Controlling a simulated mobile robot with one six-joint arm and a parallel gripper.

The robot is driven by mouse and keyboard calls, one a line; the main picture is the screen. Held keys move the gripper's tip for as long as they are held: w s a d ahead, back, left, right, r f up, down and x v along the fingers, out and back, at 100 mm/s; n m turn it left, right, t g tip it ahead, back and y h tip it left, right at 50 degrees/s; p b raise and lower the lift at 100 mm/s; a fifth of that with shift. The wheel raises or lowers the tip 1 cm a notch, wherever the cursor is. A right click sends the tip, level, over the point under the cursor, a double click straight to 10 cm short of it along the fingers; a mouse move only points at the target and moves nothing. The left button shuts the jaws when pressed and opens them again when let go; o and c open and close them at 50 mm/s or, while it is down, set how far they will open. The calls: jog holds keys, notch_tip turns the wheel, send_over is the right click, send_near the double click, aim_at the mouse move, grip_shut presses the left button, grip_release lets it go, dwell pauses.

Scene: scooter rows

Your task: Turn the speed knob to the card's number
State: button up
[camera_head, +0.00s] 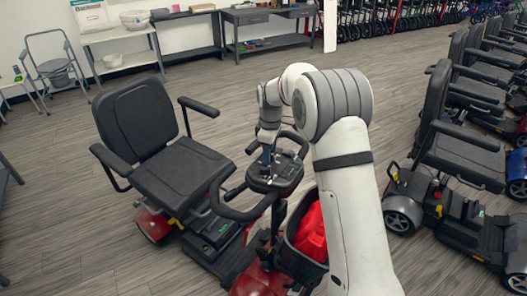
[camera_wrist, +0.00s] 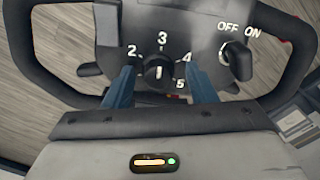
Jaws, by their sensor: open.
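The black speed knob (camera_wrist: 158,70) is on the scooter's dark console in the wrist view. Numerals 2, 3, 4 and 5 show around it. A short upright white mark is on the knob; which numeral it selects I cannot tell. My gripper (camera_wrist: 160,76) is open, with one blue finger left of the knob and one right of it. A gap shows on each side of the knob. In the head view my gripper (camera_head: 267,156) is over the console (camera_head: 279,175) between the handlebars; the knob is hidden there. I cannot make out a card with a number.
A key switch (camera_wrist: 238,60) marked OFF and ON is right of the knob. The handlebar loop (camera_wrist: 30,50) curves around the console. The scooter's black seat (camera_head: 165,145) is to the left, and a basket with a red thing (camera_head: 312,235) is below. More scooters (camera_head: 460,150) line the right.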

jog(key=shift+r+b, duration=0.3)
jog(key=shift+r, duration=3.65)
jog(key=s+d+r+m+t, duration=0.1)
jog(key=s+d+r+m, duration=0.3)
jog(key=s+d, duration=0.3)
jog(key=s+d+r+m, duration=0.3)
jog(key=s+d+r, duration=0.1)
jog(key=s, duration=0.5)
jog(key=s+d+f+m+t, duration=0.1)
jog(key=s+d+m, duration=0.2)
jog(key=s, duration=0.6)
jog(key=s+d+f+m, duration=0.2)
jog(key=s+d+m, duration=0.1)
jog(key=s, duration=0.7)
jog(key=shift+f+m+t, duration=0.2)
jog(key=shift+m+t, duration=0.2)
jog(key=shift+m, duration=0.5)
jog(key=shift+s, duration=0.1)
